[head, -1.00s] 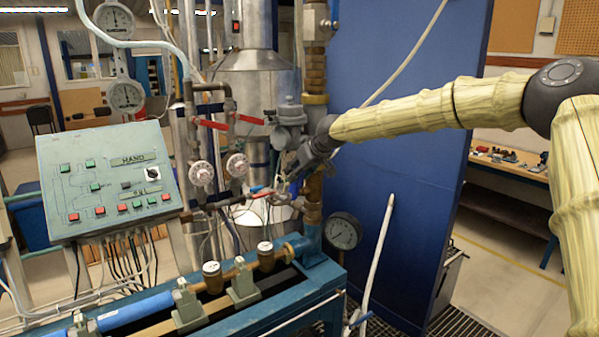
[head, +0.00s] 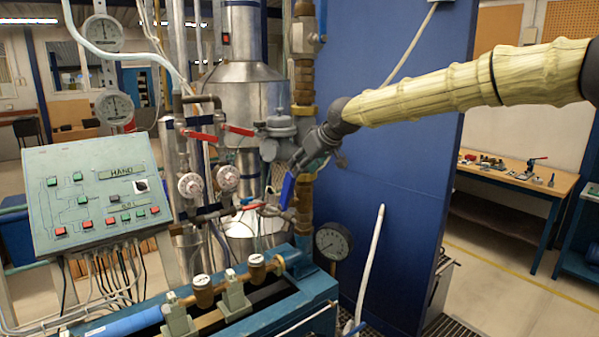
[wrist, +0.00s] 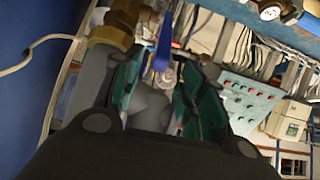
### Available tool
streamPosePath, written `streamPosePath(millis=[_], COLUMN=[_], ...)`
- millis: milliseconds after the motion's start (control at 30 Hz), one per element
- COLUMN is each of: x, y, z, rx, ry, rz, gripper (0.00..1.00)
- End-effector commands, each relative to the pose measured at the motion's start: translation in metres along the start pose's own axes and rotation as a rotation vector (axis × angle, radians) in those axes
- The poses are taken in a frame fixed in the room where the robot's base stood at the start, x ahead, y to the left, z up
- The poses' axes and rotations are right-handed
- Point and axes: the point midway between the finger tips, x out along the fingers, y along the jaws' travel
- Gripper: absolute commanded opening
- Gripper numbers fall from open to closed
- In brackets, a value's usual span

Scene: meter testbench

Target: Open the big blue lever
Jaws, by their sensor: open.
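The big blue lever (head: 288,188) hangs steeply, slightly tilted, beside the brassy vertical pipe (head: 304,205) in the head view. In the wrist view the blue lever (wrist: 165,42) shows between and beyond the green-lined fingers. My gripper (head: 297,166) is at the upper end of the lever in the head view, in front of the pipe. In the wrist view my gripper (wrist: 160,82) has its fingers apart, with a grey rounded part between them. I cannot tell whether a finger touches the lever.
Red-handled valves (head: 238,130) and a grey regulator (head: 279,127) stand close by. A small blue lever (head: 247,200) is left of the gripper. A pressure gauge (head: 333,241) is below right. A blue panel (head: 400,170) stands behind my arm. A control box (head: 95,195) is left.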

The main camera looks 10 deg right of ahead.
Motion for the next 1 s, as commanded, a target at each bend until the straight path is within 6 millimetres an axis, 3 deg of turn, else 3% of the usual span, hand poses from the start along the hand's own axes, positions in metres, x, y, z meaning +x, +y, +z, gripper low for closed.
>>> streamPosePath(millis=[467,567,667,700,767,867,1000], x=[-0.011,-0.008,0.009,0.022,0.047,0.098,0.165], y=[0.000,-0.001,-0.009,-0.015,-0.028,-0.057,-0.102], z=[0.001,0.003,0.019,0.030,0.056,0.116,0.224], rx=[0.001,0.001,0.005,0.009,0.017,0.044,0.108], ry=[-0.001,-0.003,-0.021,-0.032,-0.056,-0.111,-0.199], rz=[-0.001,-0.002,-0.016,-0.027,-0.049,-0.096,-0.154], gripper=[0.41,0.27,0.08,0.01,0.00,0.00,0.00])
